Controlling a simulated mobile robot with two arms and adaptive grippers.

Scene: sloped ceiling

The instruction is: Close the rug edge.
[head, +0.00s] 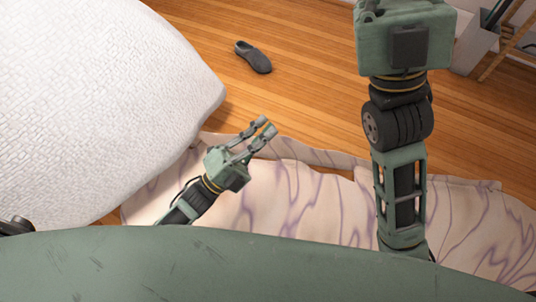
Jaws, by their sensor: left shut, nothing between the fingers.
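The rug (300,205) is cream with purple vein-like lines and lies on the wooden floor across the lower middle and right. Its far edge is wavy and uneven, with a raised or folded strip (325,157) just right of my left gripper. My left gripper (265,127) is green, shut and empty, over the rug's far edge near the bed. I cannot tell whether its fingertips touch the rug. My right arm stands over the rug on the right, but its gripper is not in view. My own green body hides the near part of the rug.
A bed or mattress with a white textured cover (100,100) fills the left side, close to my left gripper. A dark slipper (253,57) lies on the floor beyond the rug. A shelf-like unit (480,40) stands at the top right. The wooden floor between is clear.

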